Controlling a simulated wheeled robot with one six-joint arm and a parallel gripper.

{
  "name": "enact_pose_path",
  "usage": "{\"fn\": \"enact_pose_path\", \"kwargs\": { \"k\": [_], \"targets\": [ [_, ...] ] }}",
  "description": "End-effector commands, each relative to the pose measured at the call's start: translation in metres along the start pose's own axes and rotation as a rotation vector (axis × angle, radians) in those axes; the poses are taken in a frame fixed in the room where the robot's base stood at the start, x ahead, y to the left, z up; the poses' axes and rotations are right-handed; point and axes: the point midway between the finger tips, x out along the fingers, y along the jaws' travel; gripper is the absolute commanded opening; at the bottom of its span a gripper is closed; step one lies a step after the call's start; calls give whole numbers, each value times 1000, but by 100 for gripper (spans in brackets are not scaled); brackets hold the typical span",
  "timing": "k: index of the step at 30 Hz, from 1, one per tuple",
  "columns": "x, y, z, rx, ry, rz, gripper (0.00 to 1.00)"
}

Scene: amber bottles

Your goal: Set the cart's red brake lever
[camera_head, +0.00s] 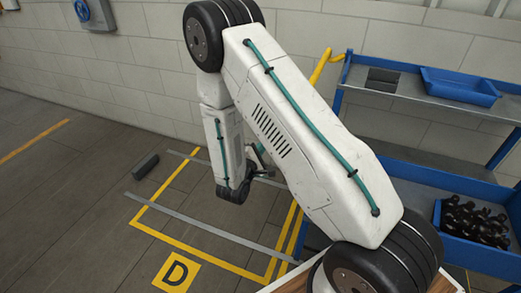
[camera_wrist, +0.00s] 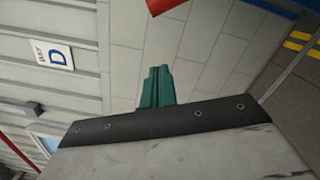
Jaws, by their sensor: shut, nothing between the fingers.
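No red lever shows in the head view; my arm covers part of the cart. In the wrist view a red piece (camera_wrist: 165,5), perhaps the brake lever, is cut off by the top edge. My gripper (camera_wrist: 157,86) has teal fingers, shut and empty, below the red piece in the picture with a gap between. In the head view my gripper is mostly hidden behind my arm.
The cart carries a blue tray (camera_head: 460,86) above and a blue bin (camera_head: 472,238) of dark bottles below. Open floor lies left.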

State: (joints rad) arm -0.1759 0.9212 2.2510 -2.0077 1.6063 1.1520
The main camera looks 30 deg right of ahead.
Motion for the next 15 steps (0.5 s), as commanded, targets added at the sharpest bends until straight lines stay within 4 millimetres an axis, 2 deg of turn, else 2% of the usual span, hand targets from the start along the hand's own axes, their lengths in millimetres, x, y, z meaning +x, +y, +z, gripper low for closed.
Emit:
{"fn": "enact_pose_path", "kwargs": {
  "k": [1,7,12,15],
  "targets": [
    [13,0,1,2,-5,-2,0],
    [54,0,0,2,-3,0,0],
    [58,1,26,0,-1,0,0],
    [60,0,33,-1,1,0,0]
  ]
}}
